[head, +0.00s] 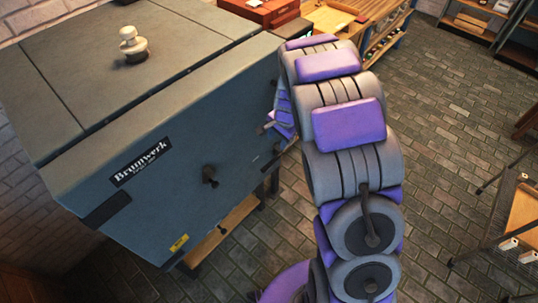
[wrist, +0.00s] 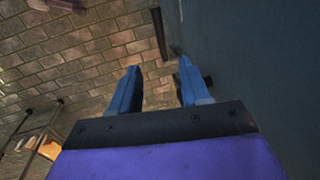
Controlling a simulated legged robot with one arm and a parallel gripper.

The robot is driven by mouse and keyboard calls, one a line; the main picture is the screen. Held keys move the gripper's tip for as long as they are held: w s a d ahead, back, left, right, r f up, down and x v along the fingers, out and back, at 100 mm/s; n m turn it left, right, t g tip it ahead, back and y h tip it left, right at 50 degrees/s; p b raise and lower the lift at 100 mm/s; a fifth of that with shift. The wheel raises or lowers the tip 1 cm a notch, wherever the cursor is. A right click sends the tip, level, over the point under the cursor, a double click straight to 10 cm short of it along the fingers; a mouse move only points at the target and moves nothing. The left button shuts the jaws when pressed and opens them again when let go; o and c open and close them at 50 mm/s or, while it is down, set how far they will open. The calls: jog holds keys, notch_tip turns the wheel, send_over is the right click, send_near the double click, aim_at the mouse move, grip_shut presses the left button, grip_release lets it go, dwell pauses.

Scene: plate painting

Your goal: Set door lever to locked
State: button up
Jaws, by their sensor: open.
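A grey-blue Brumwerk kiln cabinet (head: 90,165) fills the left of the head view. A small black lever (head: 209,176) sticks out of its front face; I cannot tell its setting. My gripper (wrist: 158,66) is open and empty, its two blue fingers apart over the brick floor in the wrist view. The cabinet face is close on the right there (wrist: 255,65). A dark piece (wrist: 208,82) shows just beyond the right finger; I cannot tell if it is the lever. In the head view my arm largely hides the gripper beside the cabinet's right end.
A red box (head: 262,10) and a wooden bench (head: 335,17) are behind. A rack with a wooden board (head: 522,215) stands at right. The brick floor (head: 435,120) between is clear.

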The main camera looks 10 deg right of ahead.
aim_at(270, 163)
jog(key=f, duration=0.5)
jog(key=w+a+f+b, duration=0.1)
jog(key=f, duration=0.4)
jog(key=w+a+f, duration=0.1)
jog(key=f, duration=0.4)
jog(key=shift+w+f, duration=0.1)
jog(key=shift+f, duration=0.1)
jog(key=shift+w+a+f+b, duration=0.1)
jog(key=shift+w+f+b, duration=0.15)
jog(key=shift+f, duration=0.4)
grip_shut()
